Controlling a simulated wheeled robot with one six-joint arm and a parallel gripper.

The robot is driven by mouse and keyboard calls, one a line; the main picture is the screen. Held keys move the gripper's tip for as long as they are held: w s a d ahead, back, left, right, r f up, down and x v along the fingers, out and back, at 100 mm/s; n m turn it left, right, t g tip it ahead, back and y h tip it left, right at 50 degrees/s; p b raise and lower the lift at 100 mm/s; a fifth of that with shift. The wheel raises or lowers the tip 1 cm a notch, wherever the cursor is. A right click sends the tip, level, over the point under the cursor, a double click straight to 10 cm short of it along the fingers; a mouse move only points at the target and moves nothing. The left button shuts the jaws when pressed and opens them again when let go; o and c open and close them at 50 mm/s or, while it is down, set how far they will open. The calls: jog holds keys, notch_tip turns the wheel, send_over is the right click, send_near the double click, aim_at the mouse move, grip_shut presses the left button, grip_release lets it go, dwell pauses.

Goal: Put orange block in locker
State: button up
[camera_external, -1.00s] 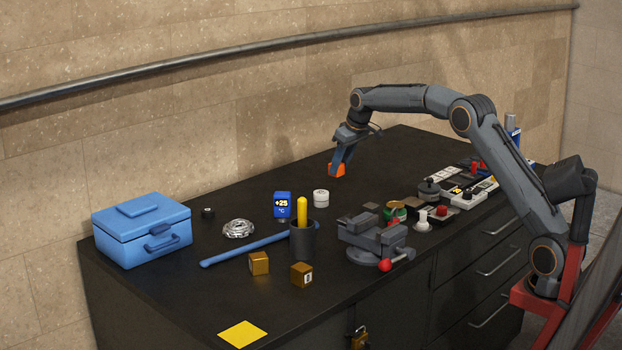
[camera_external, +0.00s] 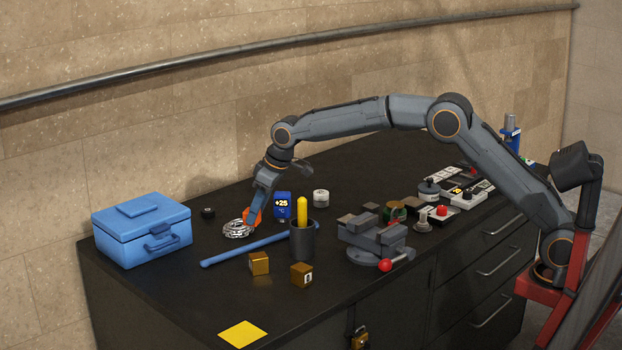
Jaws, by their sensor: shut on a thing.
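The orange block (camera_external: 252,216) is held in my gripper (camera_external: 256,211), which is shut on it. The block is beside the silver coiled ring and left of the blue +25 °C box; I cannot tell how far it is above the worktop. My fingers hide part of the block. A dark cabinet (camera_external: 385,315) carries the worktop, with a brass padlock (camera_external: 359,338) on its front. I cannot tell whether this cabinet is the locker.
A blue toolbox (camera_external: 142,232), lid shut, stands at the left. Near my gripper are the silver ring (camera_external: 235,230), blue +25 box (camera_external: 282,206), blue rod (camera_external: 235,251) and black cup with a yellow handle (camera_external: 302,240). Brass cubes (camera_external: 259,263) and a vise (camera_external: 372,243) stand in front.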

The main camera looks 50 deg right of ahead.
jog(key=s+a+n+y+p, duration=0.1)
jog(key=s+a+n, duration=0.1)
jog(key=s+a, duration=0.9)
jog(key=s+a+n+p, duration=0.1)
jog(key=s+a+n, duration=0.1)
jog(key=s+a, duration=0.95)
jog(key=shift+g, duration=0.4)
jog(key=w+a+f, duration=0.1)
jog(key=w+a+f+p, duration=0.1)
jog(key=f, duration=0.1)
jog(key=w+a+f+p, duration=0.1)
jog(key=a+f, duration=0.1)
jog(key=shift+f+p, duration=0.7)
jog(key=shift+f, duration=1.75)
jog(key=shift+f, duration=0.15)
jog(key=o, duration=1.1)
